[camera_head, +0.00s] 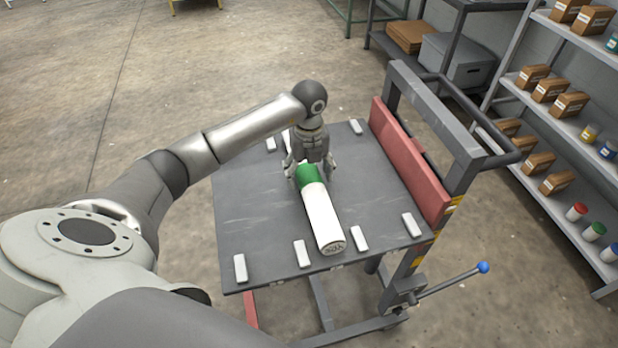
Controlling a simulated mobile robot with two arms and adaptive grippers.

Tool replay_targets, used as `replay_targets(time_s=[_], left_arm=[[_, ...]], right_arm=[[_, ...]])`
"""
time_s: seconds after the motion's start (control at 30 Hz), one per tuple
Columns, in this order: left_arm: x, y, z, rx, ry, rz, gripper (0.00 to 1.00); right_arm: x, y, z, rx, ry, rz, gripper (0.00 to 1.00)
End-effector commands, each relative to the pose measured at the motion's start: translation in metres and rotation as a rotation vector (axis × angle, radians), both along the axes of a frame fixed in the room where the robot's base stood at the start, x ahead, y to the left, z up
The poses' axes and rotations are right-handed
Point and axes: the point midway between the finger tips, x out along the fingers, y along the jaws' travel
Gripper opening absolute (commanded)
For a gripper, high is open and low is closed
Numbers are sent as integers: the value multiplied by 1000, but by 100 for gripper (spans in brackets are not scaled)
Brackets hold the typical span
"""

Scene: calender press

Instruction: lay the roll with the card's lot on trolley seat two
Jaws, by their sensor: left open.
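A white roll (321,216) with a green band at its far end lies on the grey trolley deck (262,205), near the middle, pointing toward me. Its near end face carries dark marks too small to read. White seat blocks stand along the deck's near edge, one (302,253) left of the roll and one (360,239) right of it. My left gripper (309,172) is over the green end, pointing down, with its fingers open and spread to either side of it. I cannot tell whether they touch. No lot card shows, and I see no seat numbers. My right gripper is not in view.
A red padded board (408,160) and the trolley's grey handle frame (436,110) rise on the right. A blue-knobbed lever (450,282) sticks out low. A shelf (560,112) with brown boxes and small jars stands further right.

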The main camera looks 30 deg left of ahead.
Motion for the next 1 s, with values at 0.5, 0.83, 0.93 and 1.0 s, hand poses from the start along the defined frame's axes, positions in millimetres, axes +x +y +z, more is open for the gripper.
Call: replay_targets(time_s=[0.5, 0.83, 0.93, 1.0], left_arm=[[0, 0, 94, 1, -2, 0, 74], [0, 0, 102, 0, 0, 0, 74], [0, 0, 102, 0, 0, 0, 74], [0, 0, 102, 0, 0, 0, 74]], right_arm=[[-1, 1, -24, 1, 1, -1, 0], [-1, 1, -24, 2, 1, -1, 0], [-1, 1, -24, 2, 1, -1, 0], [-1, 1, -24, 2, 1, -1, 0]])
